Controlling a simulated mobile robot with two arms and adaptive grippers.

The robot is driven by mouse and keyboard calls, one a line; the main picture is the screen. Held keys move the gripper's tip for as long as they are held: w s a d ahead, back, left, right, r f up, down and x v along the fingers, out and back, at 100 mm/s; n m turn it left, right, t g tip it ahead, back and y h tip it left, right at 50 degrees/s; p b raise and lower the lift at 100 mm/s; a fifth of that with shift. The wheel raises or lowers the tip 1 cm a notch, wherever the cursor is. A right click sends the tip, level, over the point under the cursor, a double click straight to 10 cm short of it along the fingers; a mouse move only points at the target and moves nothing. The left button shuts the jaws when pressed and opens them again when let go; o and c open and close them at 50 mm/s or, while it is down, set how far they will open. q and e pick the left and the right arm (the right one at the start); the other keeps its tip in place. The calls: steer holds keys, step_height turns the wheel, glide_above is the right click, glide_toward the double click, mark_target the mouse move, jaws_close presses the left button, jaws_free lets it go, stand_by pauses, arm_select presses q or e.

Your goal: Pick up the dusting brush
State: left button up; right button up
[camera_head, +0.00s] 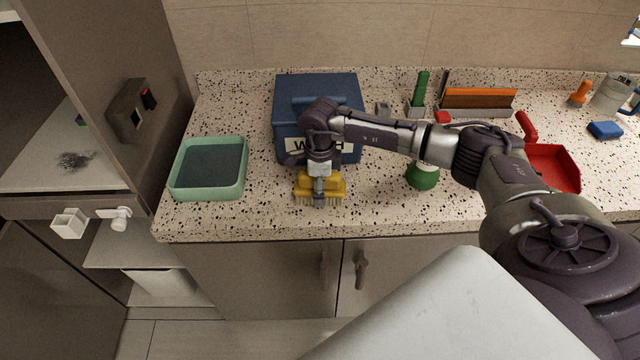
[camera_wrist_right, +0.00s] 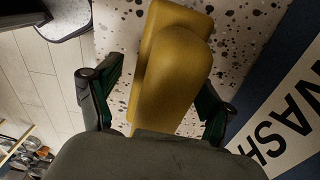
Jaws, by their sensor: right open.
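A yellow brush (camera_head: 334,188) with pale bristles sits on the speckled counter near its front edge, in front of the blue box. My right gripper (camera_head: 319,180) is directly over the brush, pointing down. In the right wrist view, the yellow brush (camera_wrist_right: 172,75) lies between the two spread fingers of my right gripper (camera_wrist_right: 158,98), with its rounded raised grip towards the camera. The fingers are open on either side, and I cannot tell whether they touch it. My left gripper is not in view.
The blue box (camera_head: 318,90) labelled WASH stands close behind the brush. A green tray (camera_head: 243,186) is to the left. A green object (camera_head: 423,178) and a red dustpan (camera_head: 552,165) are to the right. The counter between tray and brush is clear.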

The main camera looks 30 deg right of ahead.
steer(key=c, duration=1.4)
steer(key=shift+o, duration=0.2)
steer(key=shift+w, duration=0.1)
steer(key=shift+r+b, duration=0.5)
steer(key=shift+r, duration=0.15)
step_height(320, 180, up, 3)
steer(key=shift+d+f+b, duration=0.1)
steer(key=shift+f+b, duration=0.05)
steer(key=shift+b, duration=0.65)
steer(key=s+d+r+b, duration=0.3)
steer(key=s+d+r, duration=0.2)
steer(key=s, duration=0.5)
steer(key=shift+s+r, duration=0.25)
steer(key=shift+r, duration=0.75)
